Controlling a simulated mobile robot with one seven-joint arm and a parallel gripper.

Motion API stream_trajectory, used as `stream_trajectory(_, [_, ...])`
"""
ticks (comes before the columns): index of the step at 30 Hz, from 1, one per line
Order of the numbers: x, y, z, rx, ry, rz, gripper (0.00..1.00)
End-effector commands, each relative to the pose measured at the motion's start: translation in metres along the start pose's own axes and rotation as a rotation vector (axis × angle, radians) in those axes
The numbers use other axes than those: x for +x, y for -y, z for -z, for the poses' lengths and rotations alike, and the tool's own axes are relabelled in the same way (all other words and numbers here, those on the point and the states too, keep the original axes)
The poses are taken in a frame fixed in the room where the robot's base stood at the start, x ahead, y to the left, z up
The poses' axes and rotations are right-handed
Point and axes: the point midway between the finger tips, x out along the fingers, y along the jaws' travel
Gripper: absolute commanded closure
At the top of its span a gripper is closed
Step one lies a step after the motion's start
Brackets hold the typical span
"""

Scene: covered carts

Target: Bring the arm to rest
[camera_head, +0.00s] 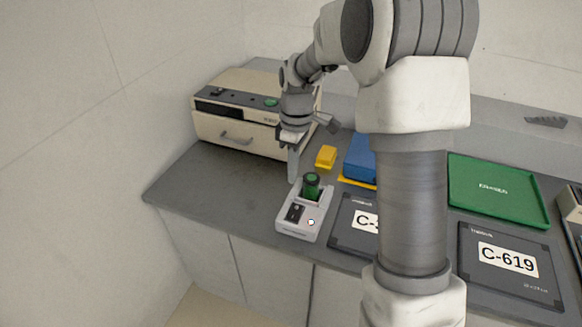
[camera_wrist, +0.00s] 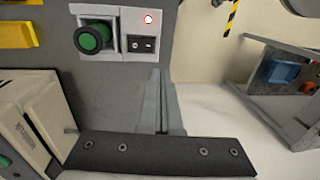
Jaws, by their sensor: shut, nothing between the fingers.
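My gripper (camera_head: 292,165) hangs pointing down over the left part of the grey counter (camera_head: 190,191), in front of the beige machine (camera_head: 237,148). Its fingers are together with nothing between them. In the wrist view my gripper (camera_wrist: 162,84) shows its two fingers side by side, shut, below the small device. The small white device (camera_head: 296,231) with a green cylinder (camera_head: 312,186) stands just in front of and to the right of the fingertips. The device also shows at the top of the wrist view (camera_wrist: 134,22). My upright arm hides part of the counter in the head view.
A yellow block (camera_head: 326,156) and a blue box (camera_head: 359,160) stand behind the device. Dark panels, one labelled C-619 (camera_head: 509,260), and a green tray (camera_head: 492,190) lie to the right. Bare counter lies left of the device. A wall (camera_head: 80,150) rises at the left.

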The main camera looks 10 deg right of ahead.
Motion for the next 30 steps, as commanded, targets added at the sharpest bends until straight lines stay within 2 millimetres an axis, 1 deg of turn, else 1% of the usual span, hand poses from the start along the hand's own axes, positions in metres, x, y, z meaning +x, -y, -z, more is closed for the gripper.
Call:
stream_trajectory(6, [-0.001,0.001,-0.001,0.003,-0.001,-0.003,1.0])
stream_trajectory(8, [-0.006,0.003,-0.002,0.013,-0.003,-0.011,1.0])
stream_trajectory(11, [-0.019,0.01,-0.006,0.047,-0.011,-0.036,1.0])
stream_trajectory(18, [-0.065,0.042,-0.025,0.196,-0.052,-0.126,1.0])
stream_trajectory(21, [-0.081,0.056,-0.035,0.262,-0.076,-0.162,1.0])
stream_trajectory(27, [-0.107,0.087,-0.056,0.395,-0.135,-0.225,1.0])
stream_trajectory(30, [-0.117,0.103,-0.066,0.461,-0.17,-0.254,1.0])
